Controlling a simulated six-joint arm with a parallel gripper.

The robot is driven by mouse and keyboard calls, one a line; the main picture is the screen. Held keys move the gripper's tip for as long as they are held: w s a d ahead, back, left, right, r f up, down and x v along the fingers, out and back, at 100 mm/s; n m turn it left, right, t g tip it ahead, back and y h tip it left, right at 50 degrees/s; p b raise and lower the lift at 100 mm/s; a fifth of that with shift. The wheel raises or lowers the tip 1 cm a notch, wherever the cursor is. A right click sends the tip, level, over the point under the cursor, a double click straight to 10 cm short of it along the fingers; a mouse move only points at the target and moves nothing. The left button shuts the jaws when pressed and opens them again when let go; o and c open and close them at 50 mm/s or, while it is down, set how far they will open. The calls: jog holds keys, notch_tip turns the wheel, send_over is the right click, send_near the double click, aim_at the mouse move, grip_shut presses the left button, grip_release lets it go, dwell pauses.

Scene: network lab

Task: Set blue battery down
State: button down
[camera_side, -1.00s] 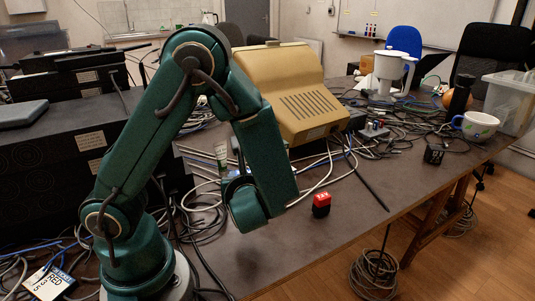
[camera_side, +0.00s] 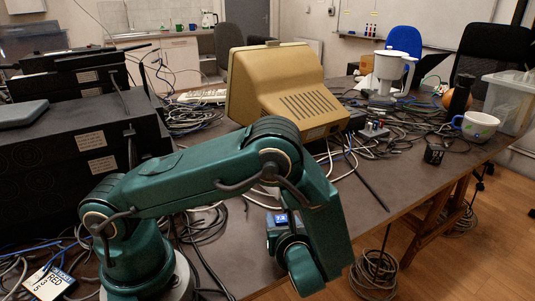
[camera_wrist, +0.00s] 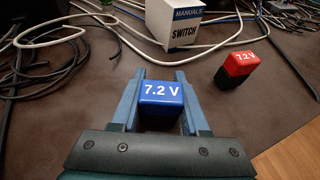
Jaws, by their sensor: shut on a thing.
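The blue battery (camera_wrist: 161,96), marked 7.2 V, is between the two blue fingers of my gripper (camera_wrist: 160,77) in the wrist view. My gripper is shut on it. In the side view the top of the blue battery (camera_side: 281,218) shows just left of my forearm. I cannot tell whether its underside touches the table (camera_side: 230,250). A red and black battery (camera_wrist: 239,66), also marked 7.2 V, stands apart to the right in the wrist view. My arm hides it in the side view.
A white box (camera_wrist: 172,20) marked MANUALS SWITCH stands just beyond my gripper. Loose cables (camera_wrist: 55,65) lie to the left and behind. The table's edge is at the right in the wrist view, with bare tabletop (camera_wrist: 225,105) before it. A beige monitor (camera_side: 290,85) stands further back.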

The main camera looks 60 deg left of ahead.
jog(key=shift+f, duration=0.3)
jog(key=shift+c, duration=2)
grip_release()
jog(key=shift+r, duration=0.15)
jog(key=v, duration=1.1)
jog(key=shift+s+d+r, duration=0.1)
jog(key=shift+d+r, duration=0.15)
jog(key=shift+d, duration=0.05)
jog(key=shift+s+r+n+g, duration=0.1)
jog(key=shift+r+n+g, duration=0.15)
jog(key=shift+n+g, duration=0.05)
jog(key=s+a+r+n+h, duration=0.1)
jog(key=s+r+n+h, duration=0.3)
jog(key=n, duration=0.7)
jog(key=s+a+r+n+h, duration=0.2)
jog(key=s+r+n+h, duration=0.2)
jog(key=r+n+h, duration=0.3)
jog(key=shift+a+n+t+h, duration=0.15)
jog(key=shift+n+t+h, duration=0.45)
jog(key=shift+n, duration=1.4)
